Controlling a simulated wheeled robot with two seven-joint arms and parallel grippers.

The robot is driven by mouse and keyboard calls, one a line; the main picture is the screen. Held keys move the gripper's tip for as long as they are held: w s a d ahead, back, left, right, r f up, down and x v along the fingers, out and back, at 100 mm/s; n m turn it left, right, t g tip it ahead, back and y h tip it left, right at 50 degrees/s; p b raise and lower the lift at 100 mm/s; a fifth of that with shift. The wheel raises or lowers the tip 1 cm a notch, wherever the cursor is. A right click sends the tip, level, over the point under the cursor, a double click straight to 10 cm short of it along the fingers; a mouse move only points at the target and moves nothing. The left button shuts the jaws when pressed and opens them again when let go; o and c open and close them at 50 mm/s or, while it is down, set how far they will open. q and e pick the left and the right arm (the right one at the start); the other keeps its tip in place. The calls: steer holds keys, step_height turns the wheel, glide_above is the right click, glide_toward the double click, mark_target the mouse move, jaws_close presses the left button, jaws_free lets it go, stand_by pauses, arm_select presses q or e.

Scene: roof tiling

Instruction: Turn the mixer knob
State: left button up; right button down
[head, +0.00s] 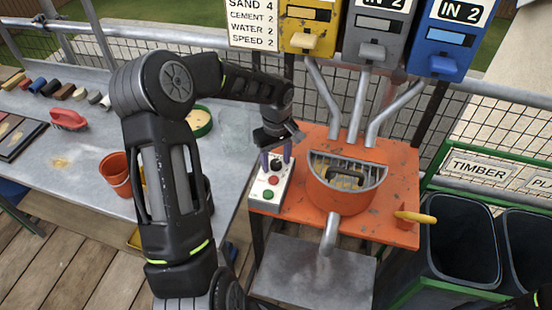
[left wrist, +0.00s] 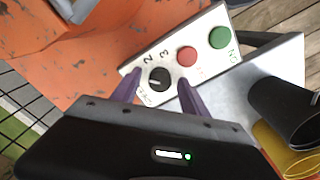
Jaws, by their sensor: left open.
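The mixer knob (left wrist: 159,79) is a round black dial with a white pointer line, on a white control panel (left wrist: 203,41) with the numbers 2 and 3 beside it. A red button (left wrist: 187,56) and a green button (left wrist: 220,37) sit on the same panel. My left gripper (left wrist: 160,90) is open, its two purple fingers on either side of the knob; I cannot tell if they touch it. In the head view my left gripper (head: 276,158) is over the panel's far end, above the red button (head: 273,181). The panel is on the orange mixer table (head: 400,170). My right gripper is not in view.
An orange mixer drum (head: 340,198) with a grated top stands right of the panel. Yellow, grey and blue dispensers with chutes are above it. A sign (head: 252,24) reads "SAND 4, CEMENT 2, WATER 2, SPEED 2". A yellow-handled lever (head: 415,216) is at the table's right edge.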

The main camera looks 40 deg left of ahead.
arm_select(q)
jaws_close()
stand_by(0.5)
steer(key=shift+m, duration=0.5)
steer(key=m+b, duration=0.1)
steer(key=m, duration=0.1)
steer(key=shift+m+b, duration=0.3)
steer(key=m+b, duration=0.1)
steer(key=m, duration=0.4)
stand_by(0.4)
jaws_free()
